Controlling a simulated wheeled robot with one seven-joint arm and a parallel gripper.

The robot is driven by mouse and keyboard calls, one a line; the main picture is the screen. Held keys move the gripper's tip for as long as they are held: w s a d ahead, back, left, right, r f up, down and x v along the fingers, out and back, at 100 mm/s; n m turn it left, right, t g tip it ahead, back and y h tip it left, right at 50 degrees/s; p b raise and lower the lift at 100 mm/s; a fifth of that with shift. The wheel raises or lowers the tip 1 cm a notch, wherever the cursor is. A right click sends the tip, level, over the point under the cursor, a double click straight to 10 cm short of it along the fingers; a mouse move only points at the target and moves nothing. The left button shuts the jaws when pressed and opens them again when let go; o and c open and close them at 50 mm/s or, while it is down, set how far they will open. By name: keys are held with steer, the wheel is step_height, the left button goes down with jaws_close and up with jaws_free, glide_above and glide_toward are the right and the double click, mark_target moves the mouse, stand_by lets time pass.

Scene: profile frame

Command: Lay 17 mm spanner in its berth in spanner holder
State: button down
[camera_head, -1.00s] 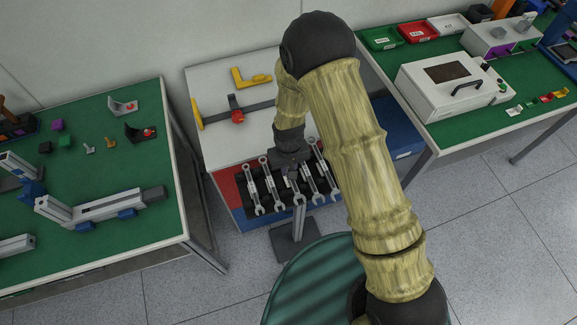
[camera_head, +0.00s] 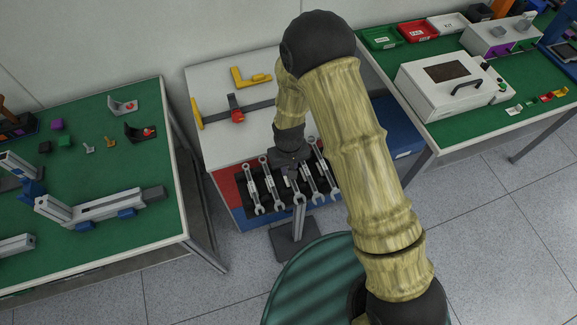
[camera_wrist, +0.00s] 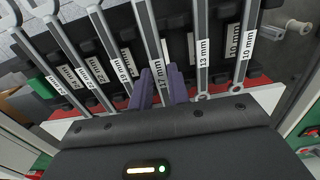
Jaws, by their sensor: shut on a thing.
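The 17 mm spanner (camera_wrist: 149,38) runs between the two purple fingers of my gripper (camera_wrist: 159,88) in the wrist view, its "17 mm" label just at the fingertips. My gripper is shut on it. In the head view my gripper (camera_head: 291,167) is over the middle of the black spanner holder (camera_head: 237,199), mostly hidden by my wrist. The held spanner lies roughly in line with the row of other spanners. I cannot tell whether it rests fully in its berth or sits slightly above it.
A 19 mm spanner (camera_wrist: 113,46) lies to the left and a 13 mm spanner (camera_wrist: 202,42) to the right, both close to my fingers. A 10 mm spanner (camera_wrist: 247,45) is farther right. A yellow-and-black clamp (camera_head: 233,113) lies on the white board behind the holder.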

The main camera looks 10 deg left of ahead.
steer(key=shift+f+b, duration=1.15)
steer(key=shift+f, duration=0.35)
stand_by(0.8)
steer(key=c, duration=1.3)
jaws_free()
steer(key=shift+o, duration=0.2)
steer(key=shift+r, duration=0.1)
step_height(320, 180, up, 17)
steer(key=b, duration=0.2)
steer(key=shift+r, duration=0.15)
